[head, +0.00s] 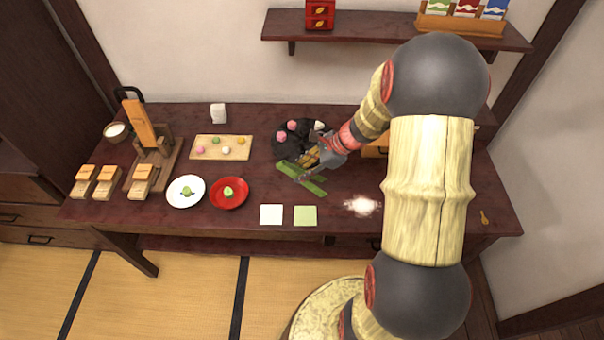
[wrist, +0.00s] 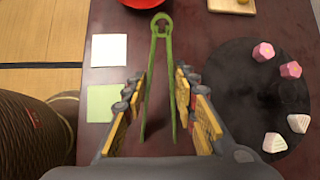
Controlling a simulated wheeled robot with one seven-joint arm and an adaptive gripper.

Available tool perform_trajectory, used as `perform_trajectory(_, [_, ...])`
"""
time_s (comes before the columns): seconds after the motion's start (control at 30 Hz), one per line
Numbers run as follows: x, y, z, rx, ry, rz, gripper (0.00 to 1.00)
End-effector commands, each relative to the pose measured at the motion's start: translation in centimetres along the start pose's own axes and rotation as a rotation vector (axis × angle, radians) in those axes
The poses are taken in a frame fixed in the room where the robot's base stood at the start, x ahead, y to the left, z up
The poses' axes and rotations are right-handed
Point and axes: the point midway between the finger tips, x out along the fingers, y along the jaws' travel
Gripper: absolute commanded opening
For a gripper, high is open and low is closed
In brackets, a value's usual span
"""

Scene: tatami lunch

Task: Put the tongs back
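The green tongs (head: 312,186) have two long arms, joined by a ring at one end. In the wrist view the tongs (wrist: 160,27) run from the ring at the top down between my fingers. My gripper (head: 306,160) is low over the table in front of the dark round board. In the wrist view my gripper (wrist: 159,82) is open, with yellow-padded fingers on either side of the tongs. A narrow gap shows between the fingers and the tongs' arms. I cannot tell whether the tongs touch the table there.
The dark round board (wrist: 245,90) holds pink and white pieces right of my fingers. A white square (head: 271,214), green square (head: 305,215) and red plate (head: 217,204) lie nearby. A wooden board (head: 207,155) with sweets is farther left. A shelf (head: 350,30) hangs above.

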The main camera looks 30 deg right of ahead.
Motion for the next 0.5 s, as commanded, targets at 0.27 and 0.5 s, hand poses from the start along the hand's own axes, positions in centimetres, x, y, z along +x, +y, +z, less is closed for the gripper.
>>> perform_trajectory(0.27, [-0.04, -0.05, 0.02, -0.001, 0.0, -0.001, 0.26])
perform_trajectory(0.5, [0.53, 0.03, -0.41, 0.0, 0.0, -0.001, 0.26])
